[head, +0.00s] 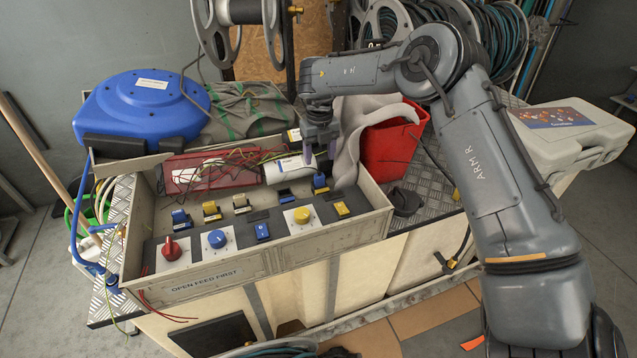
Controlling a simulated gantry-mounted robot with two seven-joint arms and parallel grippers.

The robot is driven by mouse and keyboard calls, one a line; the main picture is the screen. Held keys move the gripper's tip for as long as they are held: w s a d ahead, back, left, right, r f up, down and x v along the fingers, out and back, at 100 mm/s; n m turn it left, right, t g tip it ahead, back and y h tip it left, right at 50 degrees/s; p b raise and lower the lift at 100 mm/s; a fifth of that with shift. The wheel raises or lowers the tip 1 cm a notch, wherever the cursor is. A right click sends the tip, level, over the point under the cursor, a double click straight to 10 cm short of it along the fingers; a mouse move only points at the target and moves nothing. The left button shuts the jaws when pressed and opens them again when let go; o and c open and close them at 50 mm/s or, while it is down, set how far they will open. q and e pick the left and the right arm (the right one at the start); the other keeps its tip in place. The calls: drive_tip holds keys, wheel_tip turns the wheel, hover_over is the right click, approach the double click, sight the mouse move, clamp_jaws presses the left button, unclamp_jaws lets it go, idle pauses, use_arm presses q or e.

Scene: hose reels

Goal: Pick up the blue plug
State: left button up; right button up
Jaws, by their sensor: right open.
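A blue plug (320,183) sits upright at the back right inside the open metal box (215,287), beside a white cylinder. Another blue connector (181,218) stands in the box on the left, next to yellow ones. My right gripper (320,155) is open and points down, with its fingertips a little above the blue plug at the back right. The gripper appears empty. The white cylinder (288,169) partly lies behind and beside its fingers. My left gripper is not in view.
The box panel holds a red knob (171,249), a blue knob (217,239) and a yellow knob (302,215). A red bin (393,146) with grey cloth (349,142) stands close right of the gripper. A blue hose reel (143,106) is at the back left.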

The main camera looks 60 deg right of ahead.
sight(319, 175)
wheel_tip(319, 175, down, 3)
drive_tip(key=shift+d+r+b, duration=0.1)
drive_tip(key=shift+b, duration=0.3)
drive_tip(key=shift+f, duration=0.4)
drive_tip(key=shift+f+b, duration=1.55)
drive_tip(key=shift+f, duration=1)
drive_tip(key=c, duration=1.1)
